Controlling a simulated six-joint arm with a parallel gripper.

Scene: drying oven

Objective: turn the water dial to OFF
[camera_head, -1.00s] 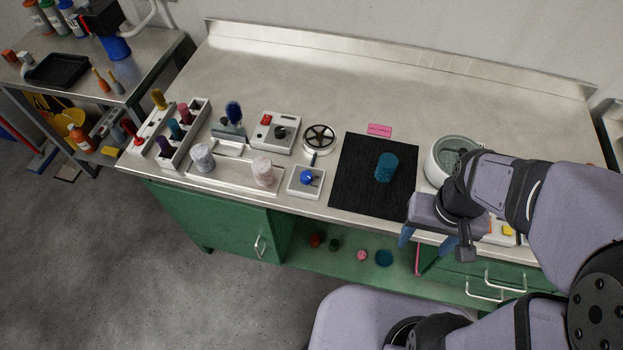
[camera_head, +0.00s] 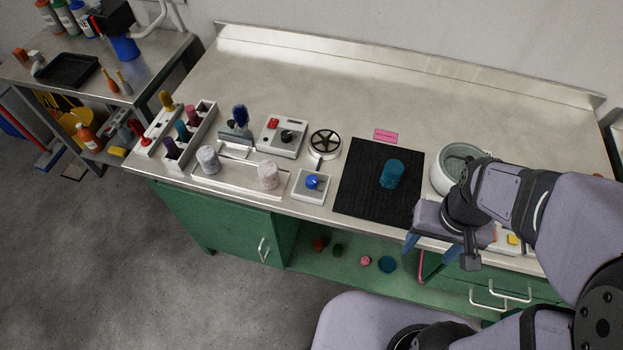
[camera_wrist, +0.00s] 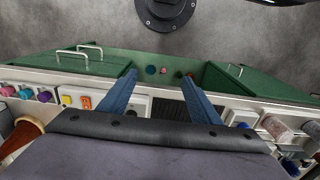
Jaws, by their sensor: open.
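A blue round dial (camera_head: 312,182) sits on a small white square plate on the bench near its front edge, left of the black mat; I take it for the water dial. Its markings are too small to read. A blue patch that looks like this dial shows in the wrist view (camera_wrist: 243,125), right of my right-hand finger. My gripper (camera_head: 440,253) is at the bench's front edge, to the right of the black mat and well right of the dial. Its two blue fingers are apart and empty, also in the wrist view (camera_wrist: 159,78).
The black mat (camera_head: 352,195) holds a teal cylinder (camera_head: 392,174). Left of the dial is a white tray (camera_head: 235,183) with two jars. Behind are a box with a black knob (camera_head: 288,137) and a spoked wheel (camera_head: 325,143). A round white pot (camera_head: 440,180) stands beside my arm. The rear bench is clear.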

